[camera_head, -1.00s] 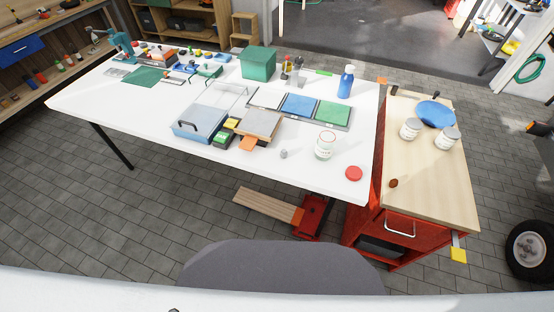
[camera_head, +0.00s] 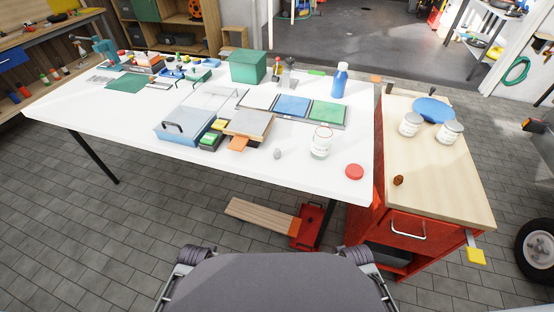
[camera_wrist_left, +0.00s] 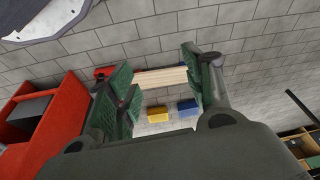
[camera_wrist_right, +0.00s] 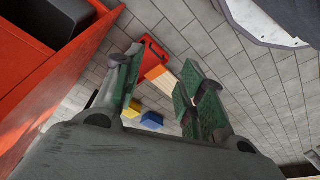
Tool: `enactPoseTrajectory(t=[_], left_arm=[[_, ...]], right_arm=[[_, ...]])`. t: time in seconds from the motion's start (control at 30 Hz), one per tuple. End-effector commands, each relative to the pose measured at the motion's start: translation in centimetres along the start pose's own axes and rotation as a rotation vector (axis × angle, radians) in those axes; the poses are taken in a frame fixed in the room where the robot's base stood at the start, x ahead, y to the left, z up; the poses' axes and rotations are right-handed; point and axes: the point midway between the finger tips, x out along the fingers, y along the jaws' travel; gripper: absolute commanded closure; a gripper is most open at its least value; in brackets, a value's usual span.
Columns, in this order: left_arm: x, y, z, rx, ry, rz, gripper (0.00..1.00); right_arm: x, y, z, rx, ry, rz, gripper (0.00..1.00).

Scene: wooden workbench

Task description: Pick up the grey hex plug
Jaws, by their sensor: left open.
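A small grey piece (camera_head: 277,154), likely the hex plug, stands on the white table (camera_head: 90,110) near its front edge. It is left of a clear jar with a white label (camera_head: 321,143) and is too small to make out its shape well. My left gripper (camera_wrist_left: 155,72) is open and empty, hanging over the floor in the left wrist view. My right gripper (camera_wrist_right: 162,65) is also open and empty over the floor. Neither wrist view shows the grey piece. In the head view my arms show only at the bottom edge, away from the table top.
A blue-grey tray (camera_head: 172,138), a green-and-black box (camera_head: 210,141) and a wooden block (camera_head: 248,123) lie left of the grey piece. A red lid (camera_head: 354,171) lies to its right. A red cabinet (camera_head: 400,232) adjoins the table's right end. Planks lie on the floor below.

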Motion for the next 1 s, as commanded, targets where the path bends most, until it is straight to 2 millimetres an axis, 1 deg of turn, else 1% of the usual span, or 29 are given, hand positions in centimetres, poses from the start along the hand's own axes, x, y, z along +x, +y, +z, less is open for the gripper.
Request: enactPoseTrajectory(t=[0.1,0.27,0.37,0.47,0.5,0.6,0.7,0.8,1.0], left_arm=[[-1.4,-0.2,-1.8,0.003,0.042,-0.006,0.49],[-4.0,-0.2,-4.6,0.008,0.118,-0.015,0.49],[-5.6,-0.1,-6.8,0.013,0.191,-0.02,0.49],[-7.4,0.2,-9.8,0.026,0.296,-0.021,0.49],[-8.1,0.5,-11.3,0.031,0.349,-0.019,0.49],[-9.8,1.3,-14.6,0.048,0.474,-0.006,0.49],[-11.2,2.2,-17.4,0.067,0.589,0.016,0.49],[-12.4,3.1,-19.7,0.086,0.691,0.045,0.49],[-14.3,4.9,-23.3,0.131,0.863,0.118,0.49]], right_arm=[[-1.2,0.0,-0.7,0.001,0.011,0.001,0.6],[-3.0,0.0,-1.2,0.002,0.019,0.0,0.6],[-3.7,0.0,-1.3,0.002,0.022,-0.001,0.6],[-4.0,-0.2,-1.1,0.0,0.021,-0.005,0.6],[-3.9,-0.3,-1.0,-0.001,0.018,-0.007,0.6],[-3.4,-0.6,-0.6,-0.003,0.01,-0.012,0.6],[-2.4,-0.9,-0.2,-0.005,0.003,-0.017,0.6],[-1.3,-1.1,0.2,-0.008,-0.005,-0.022,0.6],[1.2,-1.6,1.2,-0.012,-0.023,-0.031,0.6]])
